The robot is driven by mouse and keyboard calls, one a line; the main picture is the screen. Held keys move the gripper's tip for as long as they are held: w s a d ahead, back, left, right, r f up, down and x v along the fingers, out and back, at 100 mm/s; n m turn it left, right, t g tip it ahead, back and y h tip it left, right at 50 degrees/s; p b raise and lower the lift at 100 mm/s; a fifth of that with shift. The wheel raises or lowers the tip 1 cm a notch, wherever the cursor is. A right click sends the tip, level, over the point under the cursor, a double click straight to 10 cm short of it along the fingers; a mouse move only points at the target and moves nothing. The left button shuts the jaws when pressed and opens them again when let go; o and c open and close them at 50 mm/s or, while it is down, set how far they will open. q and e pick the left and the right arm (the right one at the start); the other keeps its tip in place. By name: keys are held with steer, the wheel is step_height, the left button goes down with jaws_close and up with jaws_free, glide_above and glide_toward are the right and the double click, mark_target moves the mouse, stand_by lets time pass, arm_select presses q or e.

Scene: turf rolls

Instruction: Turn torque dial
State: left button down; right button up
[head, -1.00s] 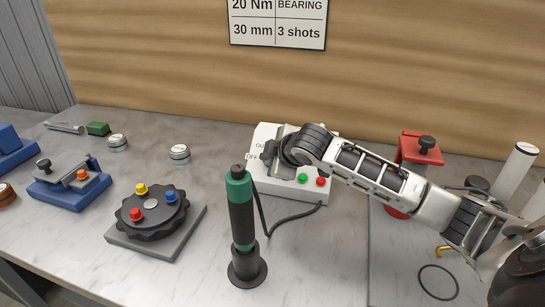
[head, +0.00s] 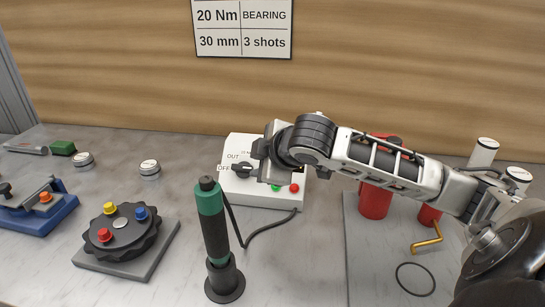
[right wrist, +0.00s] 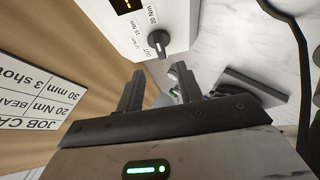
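The torque dial (head: 242,170) is a dark knob on the front of a white control box (head: 235,190), beside the labels OUT and OFF. In the right wrist view the dial (right wrist: 158,40) stands beyond my fingertips, near printed 15 Nm and 20 Nm marks. My right gripper (head: 258,160) is in front of the box and hides part of its face. In the right wrist view its fingers (right wrist: 157,72) are apart with nothing between them, and they do not touch the dial. My left gripper is not in view.
A green and black driver (head: 214,235) stands upright in front of the box, with a cable. A black round fixture (head: 120,240) with coloured knobs is at left. Red cylinders (head: 375,200) stand at right. A job card (head: 243,28) reads 20 Nm, BEARING, 30 mm, 3 shots.

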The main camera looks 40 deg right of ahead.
steer(key=v, duration=0.6)
steer(key=shift+s+b, duration=0.2)
steer(key=shift+b, duration=0.15)
steer(key=shift+r, duration=0.1)
